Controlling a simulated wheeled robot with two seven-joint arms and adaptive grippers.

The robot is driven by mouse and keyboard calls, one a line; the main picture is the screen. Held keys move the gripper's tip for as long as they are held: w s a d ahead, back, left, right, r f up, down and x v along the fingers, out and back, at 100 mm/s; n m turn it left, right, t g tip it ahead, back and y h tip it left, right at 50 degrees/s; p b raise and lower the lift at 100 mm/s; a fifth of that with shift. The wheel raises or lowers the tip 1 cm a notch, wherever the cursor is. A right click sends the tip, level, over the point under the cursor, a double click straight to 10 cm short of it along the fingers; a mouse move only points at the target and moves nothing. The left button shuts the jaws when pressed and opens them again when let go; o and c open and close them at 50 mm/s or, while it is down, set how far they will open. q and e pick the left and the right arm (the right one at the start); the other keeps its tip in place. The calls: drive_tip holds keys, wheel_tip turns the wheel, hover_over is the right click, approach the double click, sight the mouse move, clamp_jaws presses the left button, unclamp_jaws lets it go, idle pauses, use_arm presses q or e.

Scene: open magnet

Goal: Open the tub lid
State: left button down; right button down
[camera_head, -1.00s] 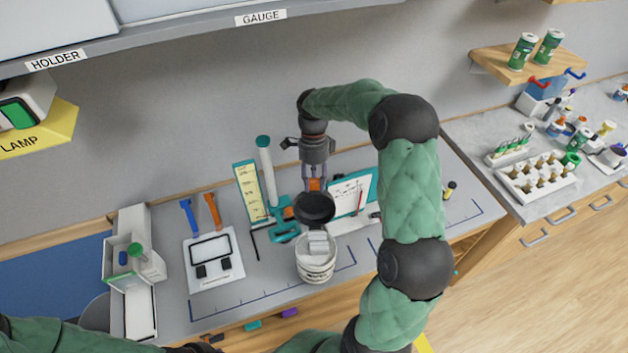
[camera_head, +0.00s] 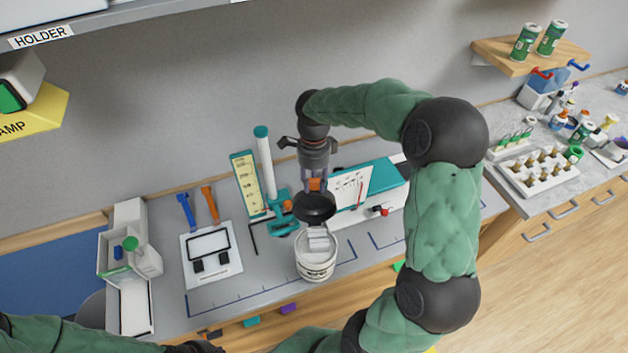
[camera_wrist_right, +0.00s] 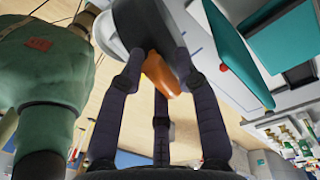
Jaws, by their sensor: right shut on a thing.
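The white tub (camera_head: 316,264) stands upright near the front edge of the bench, with pale blocks (camera_head: 319,240) showing in its mouth. Its dark round lid (camera_head: 314,209) is tilted up steeply at the back of the rim, so the mouth is uncovered. My right gripper (camera_head: 315,185) is above and behind the lid, shut on the lid's orange tab. In the wrist view the orange tab (camera_wrist_right: 160,72) is between the fingers, with the grey lid beyond it. My left arm comes in at the bottom left; its dark end is cut off by the frame edge.
A yellow chart (camera_head: 246,184) and a white tube (camera_head: 263,165) stand left of the lid. A teal-and-white box (camera_head: 372,188) is close on the right. A white board (camera_head: 211,255) lies left of the tub.

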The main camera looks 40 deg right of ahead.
drive_tip(key=shift+r, duration=0.1)
idle(0.7)
drive_tip(key=c, duration=1)
unclamp_jaws()
drive_tip(key=shift+o, duration=0.2)
wheel_tip(320, 180, up, 12)
drive_tip(key=w, duration=0.1)
drive_tip(key=shift+d, duration=0.45)
drive_tip(key=shift+w, duration=0.1)
